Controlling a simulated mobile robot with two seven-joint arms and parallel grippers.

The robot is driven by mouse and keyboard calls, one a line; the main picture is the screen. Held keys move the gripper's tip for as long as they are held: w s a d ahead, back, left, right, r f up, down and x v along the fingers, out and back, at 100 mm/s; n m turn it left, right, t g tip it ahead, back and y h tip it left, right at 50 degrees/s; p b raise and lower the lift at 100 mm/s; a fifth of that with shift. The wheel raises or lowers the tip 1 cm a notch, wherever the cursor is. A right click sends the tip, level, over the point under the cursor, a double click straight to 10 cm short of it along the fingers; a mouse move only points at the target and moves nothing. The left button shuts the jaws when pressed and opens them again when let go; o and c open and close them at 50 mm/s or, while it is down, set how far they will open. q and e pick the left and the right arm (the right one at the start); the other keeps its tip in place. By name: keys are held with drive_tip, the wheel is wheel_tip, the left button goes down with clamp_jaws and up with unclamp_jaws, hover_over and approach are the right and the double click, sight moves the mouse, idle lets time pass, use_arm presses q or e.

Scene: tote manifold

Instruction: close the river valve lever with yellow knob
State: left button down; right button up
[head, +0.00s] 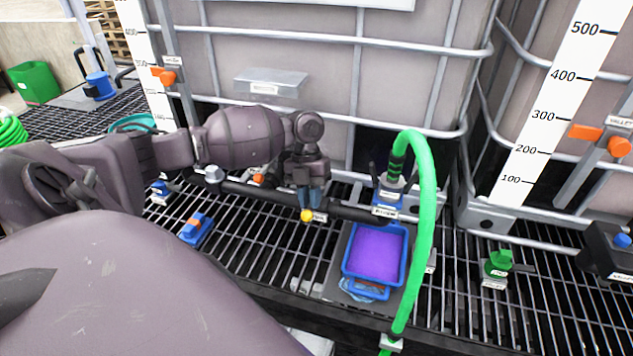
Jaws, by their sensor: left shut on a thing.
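The yellow knob (307,215) of the river valve lever shows just below my left gripper (311,200), near the dark manifold pipe (262,196). The gripper points down, and its fingers are shut at the knob. Most of the lever and the valve body are hidden behind the gripper, so I cannot tell the lever's angle. A small label beside the knob is too small to read. My right gripper is not in view.
A blue tray (346,262) with purple contents sits on the black grating right of the knob. A green hose (424,210) arches up beside it. Caged tote tanks (285,45) stand behind. A blue valve piece with an orange mark (196,230) lies left.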

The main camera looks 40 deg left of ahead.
use_arm(q)
drive_tip(key=shift+s+d+f, duration=0.15)
drive_tip(key=shift+s+f, duration=0.15)
drive_tip(key=shift+f, duration=0.1)
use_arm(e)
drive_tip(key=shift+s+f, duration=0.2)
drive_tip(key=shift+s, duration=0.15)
use_arm(q)
drive_tip(key=c, duration=1.1)
unclamp_jaws()
drive_tip(key=shift+r, duration=0.2)
drive_tip(key=shift+w+a+r, duration=0.2)
drive_tip(key=v, duration=0.7)
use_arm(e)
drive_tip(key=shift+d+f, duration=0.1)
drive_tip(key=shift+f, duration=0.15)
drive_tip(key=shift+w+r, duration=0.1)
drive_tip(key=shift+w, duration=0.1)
